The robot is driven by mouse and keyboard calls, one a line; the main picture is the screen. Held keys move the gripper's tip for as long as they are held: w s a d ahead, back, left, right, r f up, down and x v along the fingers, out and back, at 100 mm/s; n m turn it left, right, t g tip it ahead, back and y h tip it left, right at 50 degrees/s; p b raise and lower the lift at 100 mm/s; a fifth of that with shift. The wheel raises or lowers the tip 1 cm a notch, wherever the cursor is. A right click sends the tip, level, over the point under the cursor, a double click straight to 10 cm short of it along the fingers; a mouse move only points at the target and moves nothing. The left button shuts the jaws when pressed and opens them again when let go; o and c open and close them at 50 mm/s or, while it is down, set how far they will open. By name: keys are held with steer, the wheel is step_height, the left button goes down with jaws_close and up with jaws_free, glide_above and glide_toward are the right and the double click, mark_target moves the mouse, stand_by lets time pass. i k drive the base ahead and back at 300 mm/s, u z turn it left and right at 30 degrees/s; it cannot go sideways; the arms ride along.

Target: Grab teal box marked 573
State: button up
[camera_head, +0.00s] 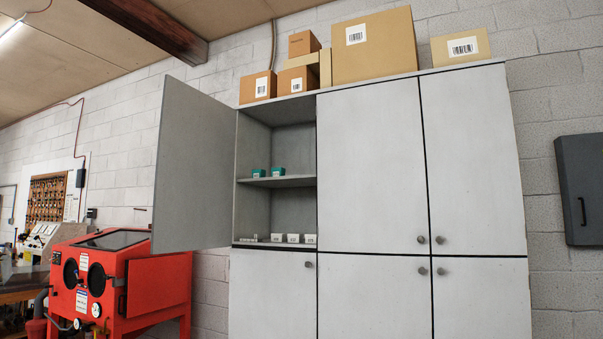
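Two small teal boxes stand on the middle shelf (300,182) of an open cabinet compartment. The left teal box (258,173) is toward the shelf's left side. The right teal box (279,172) is close beside it and looks slightly larger. Both have pale labels on the front, too small to read, so I cannot tell which is marked 573. My gripper is not in view.
The grey cabinet door (195,165) stands open to the left. Several small white boxes (293,238) sit on the lower shelf. Cardboard boxes (374,46) stand on top. The other cabinet doors (370,165) are shut. A red blasting cabinet (155,290) stands at lower left.

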mark_target(277, 171)
steer(key=z, duration=0.25)
steer(key=i, duration=3)
steer(key=u, duration=0.8)
